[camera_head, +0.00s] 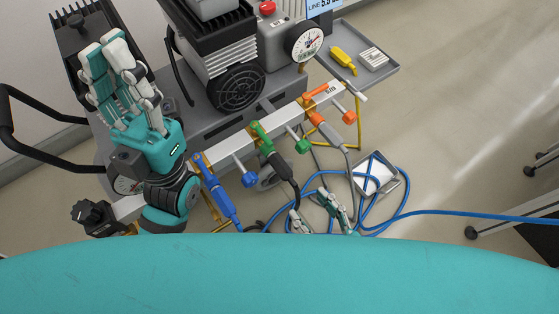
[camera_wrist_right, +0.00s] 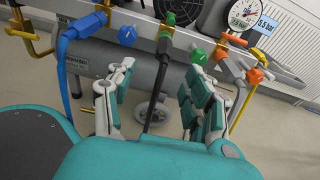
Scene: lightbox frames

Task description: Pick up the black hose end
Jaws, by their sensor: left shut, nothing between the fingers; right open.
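The black hose (camera_head: 290,180) hangs from a green fitting (camera_head: 262,138) on the manifold bar, its upper end joined to that fitting. In the right wrist view the black hose (camera_wrist_right: 155,95) runs down between the spread fingers of my right gripper (camera_wrist_right: 160,72), with gaps on both sides. In the head view my right gripper (camera_head: 312,208) is low, near the lower part of the hose, and is open and empty. My left gripper (camera_head: 112,62) is raised at the left, shut with nothing in it. The hose's lower part is hidden by my body.
A blue fitting with a blue hose (camera_head: 220,192) is left of the black hose, and an orange fitting with a grey hose (camera_head: 330,130) is right. The manifold bar (camera_head: 225,165) carries coloured knobs. A loose blue hose (camera_head: 460,213) and a tray (camera_head: 392,188) lie below right.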

